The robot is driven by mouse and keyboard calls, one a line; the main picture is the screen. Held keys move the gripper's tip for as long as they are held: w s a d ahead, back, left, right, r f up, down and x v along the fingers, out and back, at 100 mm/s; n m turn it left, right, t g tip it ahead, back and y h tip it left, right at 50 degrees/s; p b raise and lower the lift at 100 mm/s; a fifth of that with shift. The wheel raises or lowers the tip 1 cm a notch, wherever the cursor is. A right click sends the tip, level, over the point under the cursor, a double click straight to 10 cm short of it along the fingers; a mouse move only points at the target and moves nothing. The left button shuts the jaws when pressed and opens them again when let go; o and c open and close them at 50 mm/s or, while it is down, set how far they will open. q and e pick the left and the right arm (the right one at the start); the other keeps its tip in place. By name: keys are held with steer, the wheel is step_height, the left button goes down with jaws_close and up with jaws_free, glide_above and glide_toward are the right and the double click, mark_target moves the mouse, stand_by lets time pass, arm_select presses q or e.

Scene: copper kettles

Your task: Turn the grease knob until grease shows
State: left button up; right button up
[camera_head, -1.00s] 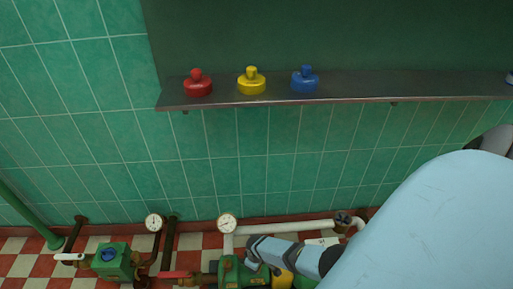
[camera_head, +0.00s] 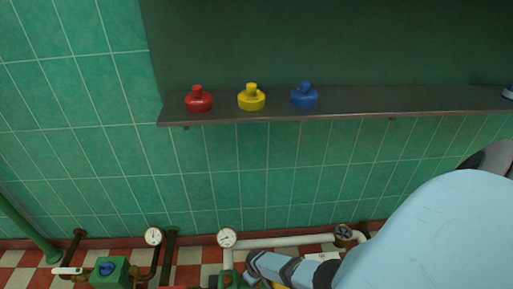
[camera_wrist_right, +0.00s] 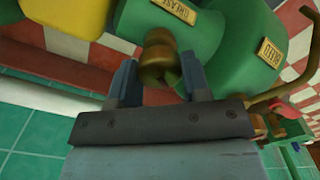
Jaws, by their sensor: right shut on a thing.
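The grease knob (camera_wrist_right: 158,58) is a rounded brass knob under a yellow plate reading GREASE (camera_wrist_right: 172,10) on a green pump housing (camera_wrist_right: 135,18). My right gripper (camera_wrist_right: 159,75) has its two blue-grey fingers on either side of the knob, shut on it. In the head view my right arm comes in from the right and reaches down to the green machine (camera_head: 229,281) at the bottom edge. The knob is hidden there. My left gripper is in neither view.
A BLEED plate (camera_wrist_right: 269,53) is on the neighbouring green part. A thin brass pipe (camera_wrist_right: 280,98) passes nearby. A white pipe (camera_head: 285,241), a gauge (camera_head: 227,238) and a valve wheel (camera_head: 343,232) are close to my arm. Red, yellow and blue caps stand on the shelf (camera_head: 420,101).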

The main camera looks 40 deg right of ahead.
steer(key=o, duration=0.9)
steer(key=shift+o, duration=0.2)
steer(key=shift+r+p, duration=0.3)
step_height(320, 180, up, 3)
steer(key=shift+f+p, duration=0.15)
steer(key=shift+p, duration=0.9)
arm_select(q)
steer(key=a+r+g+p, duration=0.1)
steer(key=p, duration=0.4)
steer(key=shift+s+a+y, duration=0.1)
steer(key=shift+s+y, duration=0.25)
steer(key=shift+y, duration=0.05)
arm_select(e)
step_height(320, 180, up, 10)
steer(key=shift+r, duration=0.25)
